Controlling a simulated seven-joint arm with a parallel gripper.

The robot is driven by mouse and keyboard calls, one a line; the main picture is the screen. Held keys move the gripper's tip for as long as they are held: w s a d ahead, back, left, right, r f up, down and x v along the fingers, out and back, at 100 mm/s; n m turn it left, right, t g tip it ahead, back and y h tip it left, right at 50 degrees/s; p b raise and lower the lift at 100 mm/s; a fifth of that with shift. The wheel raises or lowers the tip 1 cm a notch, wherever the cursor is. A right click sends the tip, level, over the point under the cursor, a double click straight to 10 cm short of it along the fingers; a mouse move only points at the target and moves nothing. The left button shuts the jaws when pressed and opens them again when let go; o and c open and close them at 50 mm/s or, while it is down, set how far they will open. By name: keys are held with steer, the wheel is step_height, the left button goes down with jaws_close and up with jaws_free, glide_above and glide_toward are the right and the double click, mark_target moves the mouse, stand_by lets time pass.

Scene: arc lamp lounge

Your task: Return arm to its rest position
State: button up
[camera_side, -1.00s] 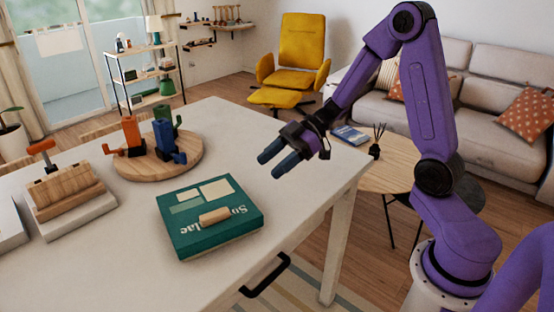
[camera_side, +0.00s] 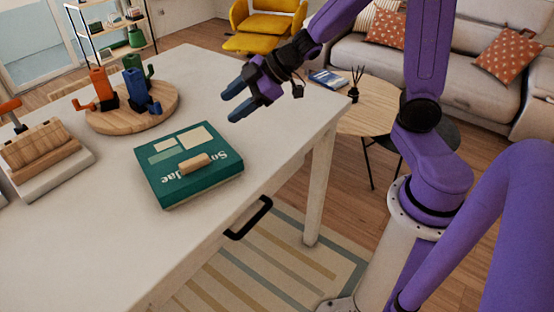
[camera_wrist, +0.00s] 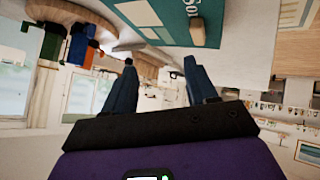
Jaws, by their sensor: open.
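My purple arm reaches in from the right in the side view. My gripper (camera_side: 236,102) is open and empty, with its blue fingers in the air above the right part of the white table (camera_side: 205,85). It is above and to the right of the green box (camera_side: 187,180), apart from it. In the wrist view, my gripper (camera_wrist: 160,80) shows its two blue fingers spread, with nothing between them. The green box lies flat on the table with a small wooden block (camera_side: 195,164) on its lid; both also show at the top of the wrist view.
A round wooden board (camera_side: 110,122) holds orange, blue and green figures at the table's back left. A wooden rack (camera_side: 40,147) stands at the left. A black drawer handle (camera_side: 248,218) sticks out in front. A round side table (camera_side: 370,113) and a sofa (camera_side: 375,75) stand behind.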

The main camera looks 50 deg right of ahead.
steer(key=s+d+f+g+h, duration=0.1)
steer(key=s+g+h, duration=0.4)
steer(key=s, duration=2.2)
steer(key=d+g, duration=0.1)
steer(key=g, duration=0.1)
steer(key=shift+s+d+f+g+h, duration=0.2)
steer(key=shift+s+g+h, duration=0.1)
steer(key=shift+h, duration=0.1)
